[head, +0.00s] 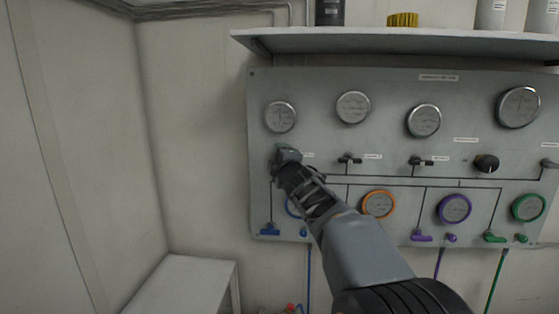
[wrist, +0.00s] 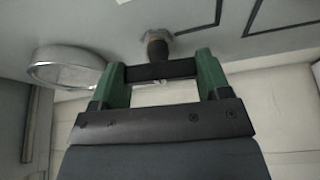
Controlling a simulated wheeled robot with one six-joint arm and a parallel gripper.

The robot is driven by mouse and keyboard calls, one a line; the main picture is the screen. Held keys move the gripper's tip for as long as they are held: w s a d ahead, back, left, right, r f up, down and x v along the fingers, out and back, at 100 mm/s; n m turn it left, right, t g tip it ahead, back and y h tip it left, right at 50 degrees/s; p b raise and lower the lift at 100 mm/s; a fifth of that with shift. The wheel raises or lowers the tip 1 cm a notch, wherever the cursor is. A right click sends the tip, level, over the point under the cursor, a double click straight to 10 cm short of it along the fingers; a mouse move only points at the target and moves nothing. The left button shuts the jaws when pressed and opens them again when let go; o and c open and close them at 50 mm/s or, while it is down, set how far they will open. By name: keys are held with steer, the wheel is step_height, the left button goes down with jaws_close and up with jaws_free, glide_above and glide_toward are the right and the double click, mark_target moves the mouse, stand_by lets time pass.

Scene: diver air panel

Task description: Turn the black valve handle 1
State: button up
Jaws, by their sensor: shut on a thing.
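My gripper (head: 286,157) is at the left end of the grey air panel (head: 315,85), below the leftmost gauge. It covers the black valve handle 1 in the head view. In the wrist view my gripper (wrist: 164,62) has its two green fingers on either end of the black valve handle 1 (wrist: 148,72). The handle's bar spans the gap between the fingers. Its dark stem (wrist: 157,46) runs to a fitting on the panel.
Two similar black handles (head: 348,160) (head: 421,162) and a black knob (head: 486,163) sit to the right. Round gauges (head: 281,117) line the panel above. A shelf (head: 400,40) juts out overhead. A white bench (head: 185,285) stands at lower left.

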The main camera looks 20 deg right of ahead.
steer(key=o, duration=0.9)
steer(key=shift+s+a+f, duration=0.15)
steer(key=shift+s+a, duration=0.15)
steer(key=shift+s, duration=1.95)
steer(key=shift+s+a+f, duration=0.15)
steer(key=shift+s+a, duration=0.15)
steer(key=shift+s, duration=2)
steer(key=shift+s+a+f, duration=0.15)
steer(key=shift+s+a, duration=0.15)
steer(key=shift+s, duration=1.95)
